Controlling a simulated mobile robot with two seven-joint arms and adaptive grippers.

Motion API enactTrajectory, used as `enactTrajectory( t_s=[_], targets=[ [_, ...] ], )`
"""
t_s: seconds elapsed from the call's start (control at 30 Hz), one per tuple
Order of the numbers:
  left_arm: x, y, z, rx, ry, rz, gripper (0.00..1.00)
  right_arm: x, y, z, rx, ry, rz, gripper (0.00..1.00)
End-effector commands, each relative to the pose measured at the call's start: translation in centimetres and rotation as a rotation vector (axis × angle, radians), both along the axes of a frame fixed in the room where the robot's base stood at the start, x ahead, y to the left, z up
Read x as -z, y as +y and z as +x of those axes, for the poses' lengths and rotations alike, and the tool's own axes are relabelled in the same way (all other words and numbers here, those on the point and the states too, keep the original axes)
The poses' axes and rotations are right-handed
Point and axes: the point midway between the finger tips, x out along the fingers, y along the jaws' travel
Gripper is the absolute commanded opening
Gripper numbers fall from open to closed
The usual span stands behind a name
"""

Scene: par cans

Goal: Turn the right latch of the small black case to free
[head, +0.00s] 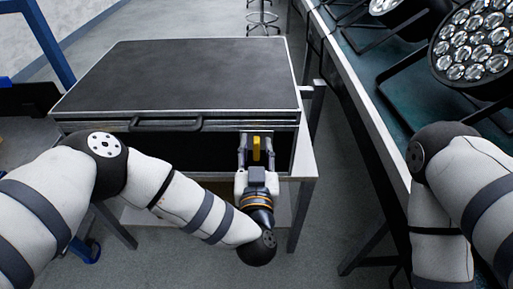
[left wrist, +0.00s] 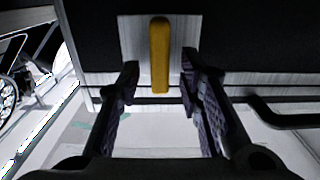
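The small black case (head: 180,75) lies flat with a dark lid and metal edges. Its right latch is a yellow bar (head: 256,148) on a pale metal plate on the front, near the right corner. In the left wrist view the yellow bar (left wrist: 160,50) is lengthwise up and down on its plate (left wrist: 130,40). My left gripper (head: 256,166) is at the latch from the front. Its fingers (left wrist: 160,85) are apart, one on each side of the bar's lower end, with visible gaps. My right arm shows at the right; its gripper is out of view.
The case's handle (head: 165,124) is left of the latch and also shows in the left wrist view (left wrist: 285,116). The case rests on a pale table (head: 306,160). A long bench (head: 372,90) with par cans (head: 475,45) runs along the right.

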Motion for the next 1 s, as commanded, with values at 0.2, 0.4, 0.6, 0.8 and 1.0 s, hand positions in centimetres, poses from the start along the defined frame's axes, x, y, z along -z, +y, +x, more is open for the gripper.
enactTrajectory(
  t_s=[0.2,0.4,0.6,0.8,1.0],
  targets=[
    [-0.01,0.01,-0.03,0.0,0.0,0.0,0.08,-0.02,0.0,0.02,0.0,-0.001,0.0,0.4],
    [0.01,0.01,-0.05,0.0,0.0,0.0,0.0,-0.02,0.0,0.02,0.0,-0.001,0.0,0.4],
    [-0.01,0.04,-0.06,0.0,0.0,-0.023,0.0,-0.08,0.01,0.07,0.0,-0.003,0.0,0.4],
    [-0.06,0.21,-0.06,0.0,-0.001,-0.117,0.0,-0.31,0.0,0.29,0.0,-0.01,0.0,0.4],
    [0.0,0.48,-0.07,0.0,0.0,-0.285,0.0,-0.62,0.0,0.59,0.0,-0.02,0.0,0.4]
  ],
)
